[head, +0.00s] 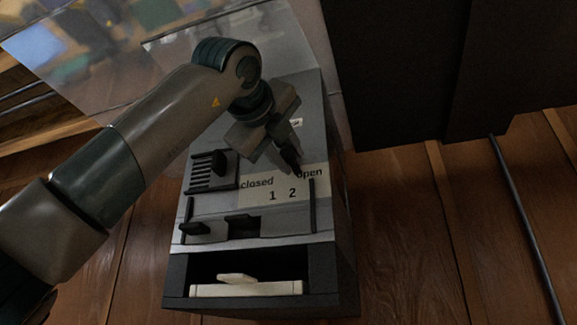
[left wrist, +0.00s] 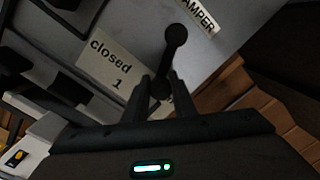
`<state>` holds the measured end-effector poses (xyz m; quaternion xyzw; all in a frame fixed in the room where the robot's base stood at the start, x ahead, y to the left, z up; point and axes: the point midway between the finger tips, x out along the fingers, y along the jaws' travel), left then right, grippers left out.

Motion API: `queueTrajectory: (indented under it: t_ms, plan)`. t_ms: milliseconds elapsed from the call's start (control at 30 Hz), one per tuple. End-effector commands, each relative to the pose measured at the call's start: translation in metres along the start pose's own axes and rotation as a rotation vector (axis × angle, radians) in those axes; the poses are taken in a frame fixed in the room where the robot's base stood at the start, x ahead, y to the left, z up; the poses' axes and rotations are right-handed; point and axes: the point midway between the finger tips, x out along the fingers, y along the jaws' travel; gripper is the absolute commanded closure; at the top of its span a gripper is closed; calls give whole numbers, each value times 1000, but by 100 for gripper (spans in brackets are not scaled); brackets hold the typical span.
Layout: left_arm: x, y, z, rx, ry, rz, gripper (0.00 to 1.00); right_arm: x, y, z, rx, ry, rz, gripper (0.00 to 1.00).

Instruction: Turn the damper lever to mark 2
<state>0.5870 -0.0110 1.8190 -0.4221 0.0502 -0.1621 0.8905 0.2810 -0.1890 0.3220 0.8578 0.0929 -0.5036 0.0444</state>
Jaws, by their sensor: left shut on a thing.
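The damper lever (left wrist: 175,55) is a black bar with a round pivot end and a knob end, seen in the left wrist view below part of a DAMPER label (left wrist: 197,14). My left gripper (left wrist: 158,90) is shut on the knob end. In the head view my left gripper (head: 290,160) reaches down over the grey panel and hides most of the lever. The pale scale plate (head: 262,194) reads closed, 1, 2, open. The gripper is just above the 2 and open end. In the left wrist view the fingers cover the plate beyond 1, so the exact mark is hidden.
An open front compartment (head: 178,275) below holds a pale tray (head: 246,290). A dark cabinet (head: 400,70) stands at upper right. The wooden floor (head: 400,240) at right is mostly clear.

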Motion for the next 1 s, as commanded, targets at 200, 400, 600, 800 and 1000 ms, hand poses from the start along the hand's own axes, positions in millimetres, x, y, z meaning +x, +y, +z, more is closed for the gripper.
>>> queueTrajectory:
  t_ms: [200, 400, 600, 800, 1000]
  plan:
    - [3, 7, -2, -19, 6, 17, 100, 1, 1, 2, 0, -8, 1, 100]
    - [4, 8, -3, -17, 9, 18, 100, 2, 1, 2, 1, -8, 1, 100]
    - [3, 6, -3, -14, 7, 14, 58, 2, 1, 2, 1, -8, 1, 100]
    - [2, 4, -3, -12, 6, 10, 58, 1, 0, 1, 1, -6, 0, 100]
    - [-3, 4, -3, -11, 5, 8, 58, 3, 0, 4, 1, -16, 1, 100]
